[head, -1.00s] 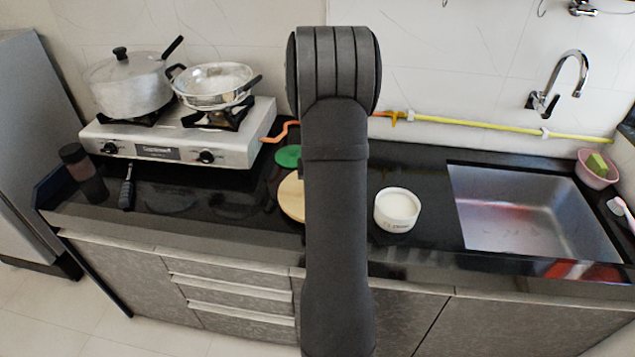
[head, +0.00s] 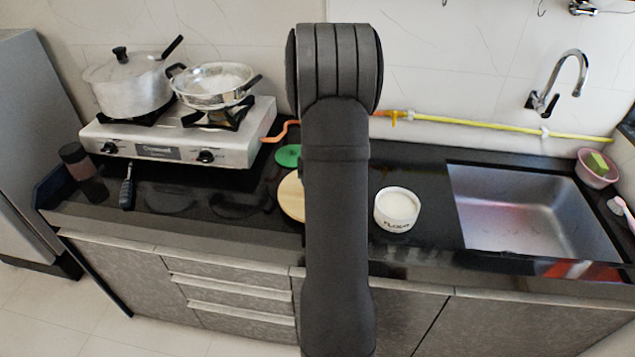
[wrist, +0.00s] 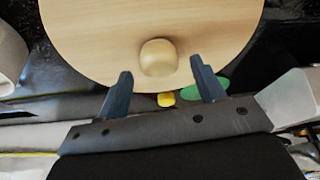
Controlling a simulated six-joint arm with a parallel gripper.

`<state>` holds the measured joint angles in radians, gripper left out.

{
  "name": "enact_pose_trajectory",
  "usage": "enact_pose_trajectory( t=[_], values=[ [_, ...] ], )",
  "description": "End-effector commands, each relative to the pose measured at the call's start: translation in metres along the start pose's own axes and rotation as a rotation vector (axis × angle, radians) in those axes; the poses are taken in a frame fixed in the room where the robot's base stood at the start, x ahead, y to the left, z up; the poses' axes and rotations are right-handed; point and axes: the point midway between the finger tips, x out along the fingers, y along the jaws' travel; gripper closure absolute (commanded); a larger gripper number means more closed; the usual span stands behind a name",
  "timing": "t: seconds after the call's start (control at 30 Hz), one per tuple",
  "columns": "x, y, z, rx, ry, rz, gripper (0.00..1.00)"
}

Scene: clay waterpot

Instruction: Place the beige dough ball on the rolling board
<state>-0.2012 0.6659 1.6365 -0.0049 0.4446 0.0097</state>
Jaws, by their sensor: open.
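The beige dough ball (wrist: 159,58) shows in the wrist view, resting on the round wooden rolling board (wrist: 90,35) near its edge. My gripper (wrist: 160,82) is open, its two dark fingers apart on either side below the ball in the picture. A gap shows between the fingers and the ball, so nothing is held. In the head view my arm covers most of the rolling board (head: 291,196), and only its left edge shows. The dough ball and my gripper are hidden there.
A white flour tub (head: 396,210) stands right of my arm, with the sink (head: 530,210) beyond it. A green round item (head: 288,156) lies behind the board. The stove (head: 180,140) carries a pot (head: 128,85) and a pan (head: 214,86).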

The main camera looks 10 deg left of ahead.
Motion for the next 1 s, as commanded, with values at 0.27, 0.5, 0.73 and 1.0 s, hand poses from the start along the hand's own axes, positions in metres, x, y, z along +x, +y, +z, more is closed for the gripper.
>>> enact_pose_trajectory(
  t=[0.27, 0.5, 0.73, 1.0],
  values=[
    [-0.050, 0.000, -0.001, 0.000, 0.003, 0.000, 0.37],
    [-0.089, 0.000, 0.000, 0.000, 0.002, 0.000, 0.37],
    [-0.107, 0.000, 0.000, 0.000, 0.000, 0.000, 0.37],
    [-0.109, 0.000, 0.001, 0.000, -0.001, 0.000, 0.37]
  ],
)
